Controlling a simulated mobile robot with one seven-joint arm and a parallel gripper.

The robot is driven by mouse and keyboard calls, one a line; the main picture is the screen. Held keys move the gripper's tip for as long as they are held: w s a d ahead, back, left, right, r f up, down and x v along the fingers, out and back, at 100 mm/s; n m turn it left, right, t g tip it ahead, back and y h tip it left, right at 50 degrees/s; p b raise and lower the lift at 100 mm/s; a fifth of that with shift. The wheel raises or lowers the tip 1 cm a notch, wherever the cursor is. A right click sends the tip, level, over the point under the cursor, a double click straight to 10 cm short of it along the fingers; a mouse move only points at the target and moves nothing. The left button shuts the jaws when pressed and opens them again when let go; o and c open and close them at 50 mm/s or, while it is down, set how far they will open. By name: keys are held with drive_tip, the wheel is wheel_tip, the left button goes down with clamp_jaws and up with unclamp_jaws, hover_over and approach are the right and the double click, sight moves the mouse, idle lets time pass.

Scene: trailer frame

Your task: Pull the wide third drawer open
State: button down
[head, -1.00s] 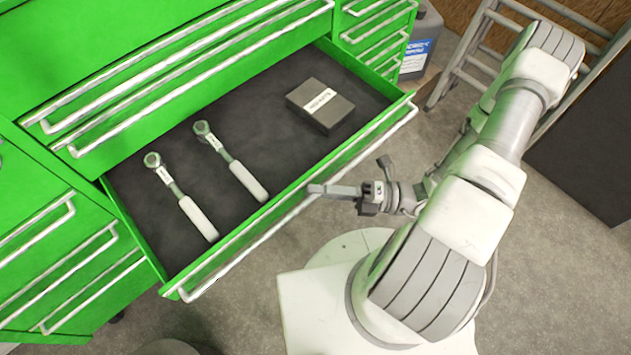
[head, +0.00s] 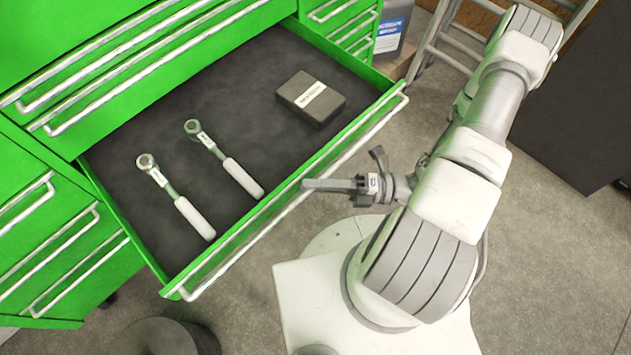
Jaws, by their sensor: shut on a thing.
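The wide drawer (head: 240,80) of the green cabinet stands well open, and its dark-lined inside shows. Its long silver handle (head: 235,252) runs along the front edge. My gripper (head: 312,186) is at about the middle of this handle, on the outer side of the drawer front, and is shut on the handle. The fingertips partly cover the handle there. Two ratchet wrenches with white grips, one on the left (head: 178,197) and one on the right (head: 225,160), and a dark box (head: 310,97) with a white label lie in the drawer.
Shut drawers (head: 60,250) are at the left, and more narrow ones (head: 345,18) at the top right. A grey jug (head: 392,25) and a ladder (head: 440,45) stand at the back right. A dark round object (head: 165,337) is at the bottom. Grey floor shows around my base.

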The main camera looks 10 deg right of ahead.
idle(0.4)
drive_tip(key=c, duration=1.2)
unclamp_jaws()
drive_tip(key=shift+o, duration=0.2)
drive_tip(key=b+v, duration=0.3)
drive_tip(key=v, duration=1.4)
drive_tip(key=shift+d, duration=0.25)
drive_tip(key=shift+f, duration=0.15)
